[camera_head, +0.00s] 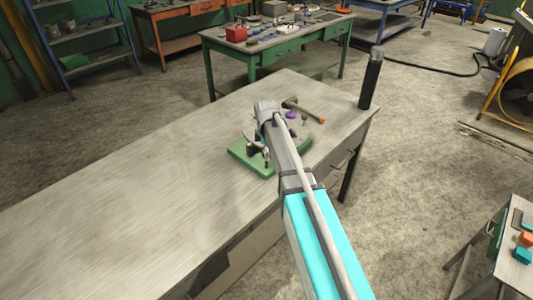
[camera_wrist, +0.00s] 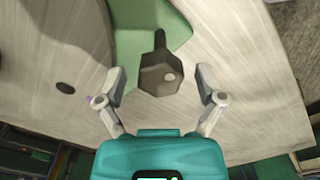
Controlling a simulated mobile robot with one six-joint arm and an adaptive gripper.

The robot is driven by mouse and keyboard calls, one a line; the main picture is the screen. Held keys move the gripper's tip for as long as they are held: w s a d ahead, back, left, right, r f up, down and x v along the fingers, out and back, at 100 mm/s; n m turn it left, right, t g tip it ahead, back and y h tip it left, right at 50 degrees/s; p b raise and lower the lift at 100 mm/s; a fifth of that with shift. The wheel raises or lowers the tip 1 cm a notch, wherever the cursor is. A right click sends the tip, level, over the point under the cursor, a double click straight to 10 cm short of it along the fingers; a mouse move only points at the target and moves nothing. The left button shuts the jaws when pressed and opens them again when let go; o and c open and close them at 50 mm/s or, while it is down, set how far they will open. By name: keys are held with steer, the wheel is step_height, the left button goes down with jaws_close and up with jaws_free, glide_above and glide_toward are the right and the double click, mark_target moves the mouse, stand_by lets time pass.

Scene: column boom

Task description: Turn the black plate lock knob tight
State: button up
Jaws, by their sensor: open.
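A green base (camera_head: 246,158) sits on the wooden bench, partly hidden by my arm. In the wrist view, part of the green base (camera_wrist: 145,42) shows at the top. A dark knob-like piece (camera_wrist: 158,82) with a narrow stem and a wider, angular head lies in front of it; it looks like the black plate lock knob. My gripper (camera_wrist: 159,80) is open, with one finger on each side of the dark head. Gaps show on both sides, and I see no contact. In the head view my gripper (camera_head: 257,148) is over the base, and the knob cannot be made out.
A hammer with an orange-ended handle (camera_head: 309,113) lies on the bench behind my arm. A black cylinder (camera_head: 371,79) stands at the bench's far right corner. The bench's left side (camera_head: 130,205) is clear. A green workbench (camera_head: 290,46) with tools stands behind.

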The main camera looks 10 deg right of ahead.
steer(key=c, duration=1.2)
steer(key=shift+o, duration=0.2)
steer(key=shift+m, duration=0.4)
steer(key=m, duration=0.3)
steer(key=shift+m, duration=0.3)
steer(key=m, duration=1.3)
steer(key=shift+m, duration=0.4)
